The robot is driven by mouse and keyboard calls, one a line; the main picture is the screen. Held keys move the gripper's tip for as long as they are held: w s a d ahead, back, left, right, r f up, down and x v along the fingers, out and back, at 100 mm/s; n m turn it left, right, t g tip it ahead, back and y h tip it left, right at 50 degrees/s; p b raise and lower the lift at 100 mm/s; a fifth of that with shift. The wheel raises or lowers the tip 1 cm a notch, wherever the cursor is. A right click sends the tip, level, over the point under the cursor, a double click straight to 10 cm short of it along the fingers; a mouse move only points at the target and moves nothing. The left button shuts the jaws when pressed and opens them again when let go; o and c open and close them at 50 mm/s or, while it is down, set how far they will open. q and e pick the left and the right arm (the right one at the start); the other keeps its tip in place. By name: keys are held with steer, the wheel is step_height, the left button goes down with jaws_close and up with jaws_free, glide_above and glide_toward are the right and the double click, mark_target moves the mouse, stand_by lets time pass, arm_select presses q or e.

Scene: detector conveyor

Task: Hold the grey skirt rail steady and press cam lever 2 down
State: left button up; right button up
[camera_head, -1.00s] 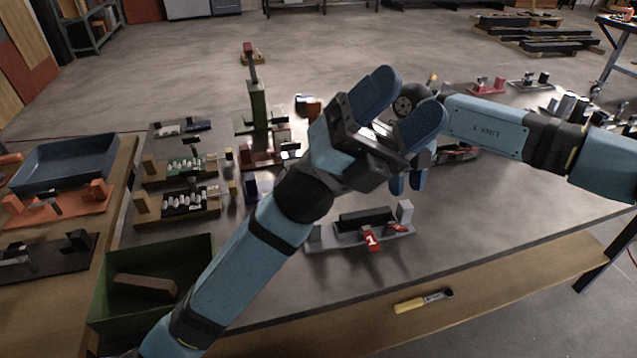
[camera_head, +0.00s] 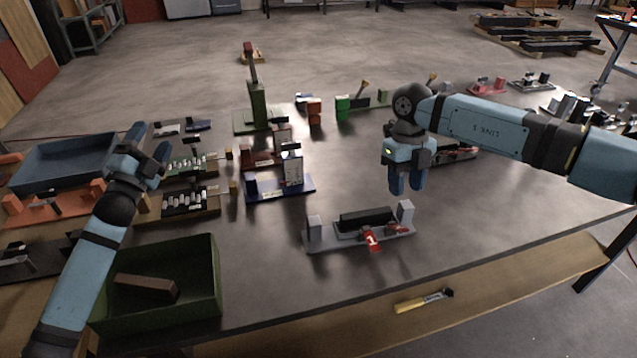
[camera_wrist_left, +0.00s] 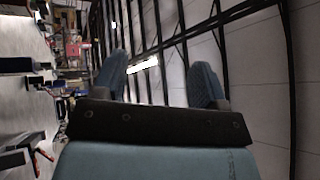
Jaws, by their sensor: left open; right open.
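The grey skirt rail (camera_head: 330,242) lies on the dark table in the head view, with upright grey blocks at both ends and a black bar along it. A red lever marked 1 (camera_head: 372,241) hangs over its front edge. A second red lever (camera_head: 397,229), its number not readable, lies nearer the right end block. My right gripper (camera_head: 406,184) is open and empty, fingers pointing down, above and behind the rail's right end. My left gripper (camera_head: 150,140) is open, far left of the rail; its spread fingers show empty in the left wrist view (camera_wrist_left: 160,78).
A green bin (camera_head: 214,290) holding a brown block stands at the front left. A blue fixture (camera_head: 280,190) and a green post (camera_head: 257,105) stand behind the rail. A yellow-handled brush (camera_head: 418,301) lies on the front ledge. The table right of the rail is clear.

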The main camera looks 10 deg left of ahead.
arm_select(q)
steer(key=s+a+f+m+g+y, duration=0.1)
steer(key=a+f+m, duration=0.15)
steer(key=a, duration=0.65)
steer(key=s+a+f+m, duration=0.1)
steer(key=s+a+f, duration=0.15)
steer(key=a, duration=0.65)
steer(key=m+g+y, duration=0.2)
steer(key=m+g, duration=2)
steer(key=m, duration=0.8)
glide_above(318, 220)
step_height(318, 220, down, 3)
step_height(318, 220, down, 14)
